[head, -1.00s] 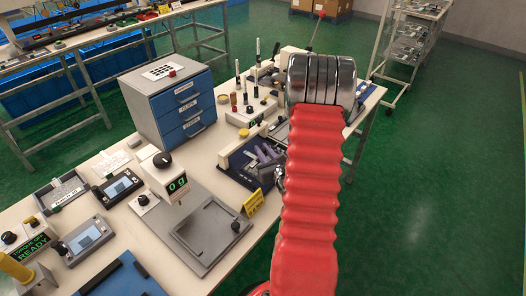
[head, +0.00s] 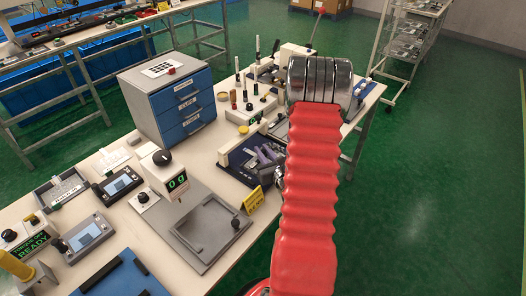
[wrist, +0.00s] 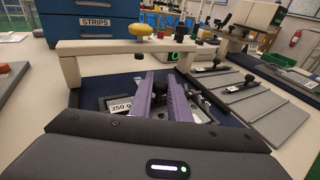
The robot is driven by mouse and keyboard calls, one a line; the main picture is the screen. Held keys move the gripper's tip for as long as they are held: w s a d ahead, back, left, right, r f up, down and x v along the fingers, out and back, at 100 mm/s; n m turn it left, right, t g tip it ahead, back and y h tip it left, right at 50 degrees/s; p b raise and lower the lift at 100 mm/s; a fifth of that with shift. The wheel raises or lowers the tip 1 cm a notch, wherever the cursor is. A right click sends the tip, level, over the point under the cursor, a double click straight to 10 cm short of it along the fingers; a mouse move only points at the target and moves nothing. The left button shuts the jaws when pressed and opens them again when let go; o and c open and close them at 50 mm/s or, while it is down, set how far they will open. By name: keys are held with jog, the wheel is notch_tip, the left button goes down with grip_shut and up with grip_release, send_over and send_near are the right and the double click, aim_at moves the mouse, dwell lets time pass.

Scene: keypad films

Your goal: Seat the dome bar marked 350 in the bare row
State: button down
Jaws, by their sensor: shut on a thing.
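My gripper (wrist: 167,97) has two purple fingers, shut on the black knob (wrist: 158,88) of the dome bar (wrist: 121,107) with the white label "350 g". The label sticks out left of the fingers; the fingers hide the bar's middle. In the head view, the purple fingers (head: 268,154) show beside the red arm sleeve, over the blue base. The bare row cannot be made out for certain.
Grey plates (wrist: 265,108) with other black-knobbed bars (wrist: 240,86) lie to the right in the wrist view. A blue drawer cabinet (head: 180,108) stands behind. A scale reading "0 g" (head: 178,182), a grey tray (head: 205,262) and a yellow sign (head: 253,201) are nearer.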

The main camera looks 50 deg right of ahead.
jog(key=shift+f, duration=0.25)
jog(key=c, duration=1.6)
grip_release()
